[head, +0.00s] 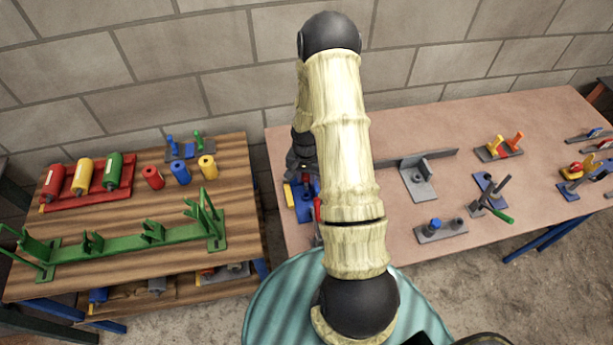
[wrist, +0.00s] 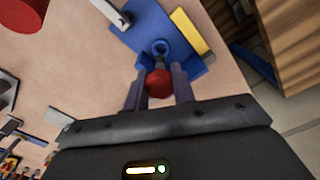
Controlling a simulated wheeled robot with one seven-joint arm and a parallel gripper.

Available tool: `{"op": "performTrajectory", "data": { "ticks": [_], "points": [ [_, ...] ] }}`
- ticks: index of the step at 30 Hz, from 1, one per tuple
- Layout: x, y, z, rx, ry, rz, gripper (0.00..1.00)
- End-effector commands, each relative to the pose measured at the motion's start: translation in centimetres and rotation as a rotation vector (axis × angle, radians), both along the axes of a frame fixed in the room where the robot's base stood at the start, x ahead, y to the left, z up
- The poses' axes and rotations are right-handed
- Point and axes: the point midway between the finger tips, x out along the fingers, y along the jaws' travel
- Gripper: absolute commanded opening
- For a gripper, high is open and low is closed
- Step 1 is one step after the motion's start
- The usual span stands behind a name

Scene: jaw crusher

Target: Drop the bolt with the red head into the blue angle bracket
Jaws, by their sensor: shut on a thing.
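The red-headed bolt shows its round red head (wrist: 159,84) between the two fingers of my gripper (wrist: 158,74) in the wrist view. My gripper is shut on it. The bolt's shank is mostly hidden by the head. The blue angle bracket (wrist: 142,36) lies just beyond the fingertips, with a small round feature in line with the bolt; I cannot tell whether the bolt touches it. In the head view the blue bracket (head: 303,209) shows at the left end of the pinkish table, partly covered by my arm, and my gripper is mostly hidden.
A yellow block (wrist: 192,33) and a pale bar (wrist: 113,15) lie by the bracket. A red cylinder (wrist: 20,12) shows at the wrist view's upper left. A grey angle bracket (head: 418,184) stands farther right on the table. A wooden table (head: 130,275) with a green rack is at left.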

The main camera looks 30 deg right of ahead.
Motion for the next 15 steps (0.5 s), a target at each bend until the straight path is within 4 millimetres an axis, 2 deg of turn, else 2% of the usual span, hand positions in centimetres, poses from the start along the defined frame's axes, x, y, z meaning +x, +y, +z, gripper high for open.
{"op": "performTrajectory", "data": {
  "ticks": [15],
  "points": [
    [0.0, 0.0, -1.6, -0.001, -0.001, 0.000, 0.00]
  ]
}}
